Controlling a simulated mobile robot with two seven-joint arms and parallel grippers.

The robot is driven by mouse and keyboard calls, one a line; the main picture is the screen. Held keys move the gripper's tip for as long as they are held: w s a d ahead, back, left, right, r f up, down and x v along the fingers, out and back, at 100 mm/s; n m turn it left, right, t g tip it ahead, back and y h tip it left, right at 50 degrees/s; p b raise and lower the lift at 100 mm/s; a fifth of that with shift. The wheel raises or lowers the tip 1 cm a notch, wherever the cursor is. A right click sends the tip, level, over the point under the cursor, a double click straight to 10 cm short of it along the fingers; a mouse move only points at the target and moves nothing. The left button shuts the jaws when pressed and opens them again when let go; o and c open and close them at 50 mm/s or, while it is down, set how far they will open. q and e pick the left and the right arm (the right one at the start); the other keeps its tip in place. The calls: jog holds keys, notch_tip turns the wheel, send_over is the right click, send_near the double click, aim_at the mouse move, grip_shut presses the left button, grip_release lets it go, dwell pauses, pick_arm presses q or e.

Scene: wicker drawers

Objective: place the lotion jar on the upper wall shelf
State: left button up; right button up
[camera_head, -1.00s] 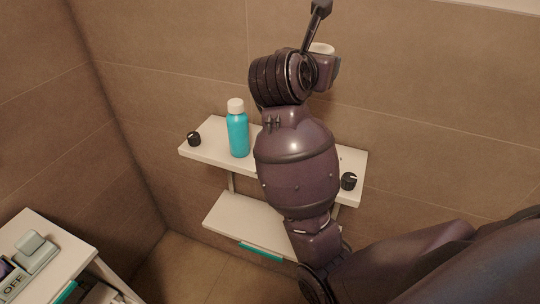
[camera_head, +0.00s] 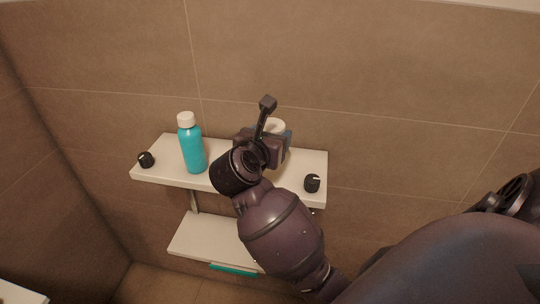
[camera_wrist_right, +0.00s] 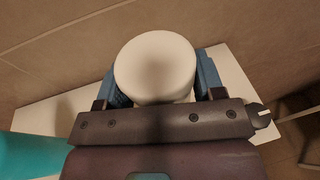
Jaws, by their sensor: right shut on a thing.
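The lotion jar (camera_wrist_right: 155,68) has a round white lid and sits between the blue finger pads of my right gripper (camera_wrist_right: 160,90). In the head view the jar (camera_head: 277,127) is mostly hidden behind my right gripper (camera_head: 276,146). My right gripper is shut on it, over or at the upper wall shelf (camera_head: 313,163). I cannot tell whether the jar touches the shelf. The shelf is white and fixed to the brown tiled wall. My left gripper is not in view.
A teal bottle with a white cap (camera_head: 192,148) stands on the shelf left of my right gripper. A lower white shelf (camera_head: 205,240) is below.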

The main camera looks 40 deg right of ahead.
jog(key=shift+f+b, duration=0.3)
jog(key=shift+f, duration=2.2)
jog(key=shift+f, duration=0.2)
jog(key=o, duration=1)
jog(key=shift+r, duration=0.3)
jog(key=v, duration=1.2)
jog(key=shift+a+f, duration=0.1)
jog(key=shift+f, duration=0.05)
